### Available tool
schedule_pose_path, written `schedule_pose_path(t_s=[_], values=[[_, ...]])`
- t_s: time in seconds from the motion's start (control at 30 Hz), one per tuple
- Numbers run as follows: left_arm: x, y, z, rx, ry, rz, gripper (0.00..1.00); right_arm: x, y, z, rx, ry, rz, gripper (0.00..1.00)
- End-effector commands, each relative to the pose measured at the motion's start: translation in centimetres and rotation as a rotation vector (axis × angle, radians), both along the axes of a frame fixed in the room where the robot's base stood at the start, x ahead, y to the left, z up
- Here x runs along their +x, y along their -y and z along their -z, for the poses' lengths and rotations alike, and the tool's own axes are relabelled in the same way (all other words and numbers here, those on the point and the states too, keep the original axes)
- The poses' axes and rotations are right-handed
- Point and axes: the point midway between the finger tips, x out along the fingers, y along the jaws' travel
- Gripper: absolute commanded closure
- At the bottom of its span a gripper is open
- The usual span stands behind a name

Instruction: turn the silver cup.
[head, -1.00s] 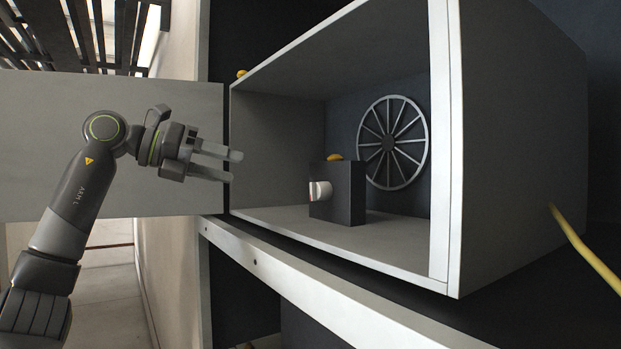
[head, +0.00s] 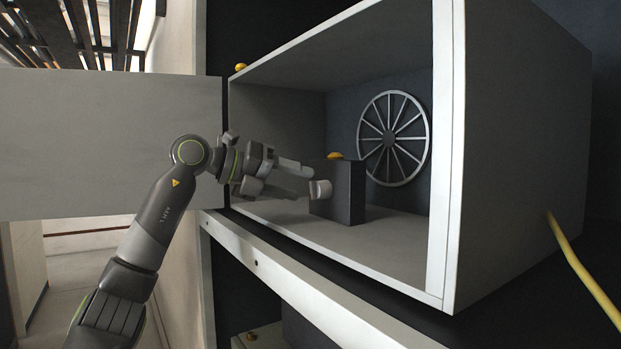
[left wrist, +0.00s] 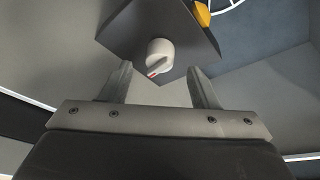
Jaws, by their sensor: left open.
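The silver cup (head: 321,188) is a short pale round knob on the front face of a dark box (head: 345,192) inside the open cabinet. In the left wrist view the cup (left wrist: 160,54) shows a raised bar with a red mark, tilted down to the left. My left gripper (head: 309,177) is open and reaches into the cabinet, with its tips close to the cup. In the left wrist view the two fingertips (left wrist: 158,70) lie on either side of the cup, with visible gaps. I cannot tell how much depth remains between them. My right gripper is not in view.
A yellow dome (head: 335,155) sits on top of the dark box. A spoked wheel (head: 394,138) is on the cabinet's back wall. The cabinet's pale frame (head: 444,150) borders the opening on the right. The door panel (head: 105,140) is swung open to the left. A yellow cable (head: 583,265) hangs at right.

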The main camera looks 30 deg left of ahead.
Motion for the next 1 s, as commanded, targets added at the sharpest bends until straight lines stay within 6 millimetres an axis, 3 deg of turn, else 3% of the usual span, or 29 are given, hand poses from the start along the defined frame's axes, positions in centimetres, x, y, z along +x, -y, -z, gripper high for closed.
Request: schedule_pose_path(t_s=[0.23,0.63,1.0], values=[[2.7,1.9,0.8,0.0,-0.001,0.002,0.45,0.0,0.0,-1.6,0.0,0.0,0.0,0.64],[3.2,2.3,1.1,0.001,0.001,0.0,0.45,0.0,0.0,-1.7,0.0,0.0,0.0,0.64],[3.2,2.3,1.1,0.001,0.001,0.0,0.9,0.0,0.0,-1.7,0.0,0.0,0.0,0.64]])
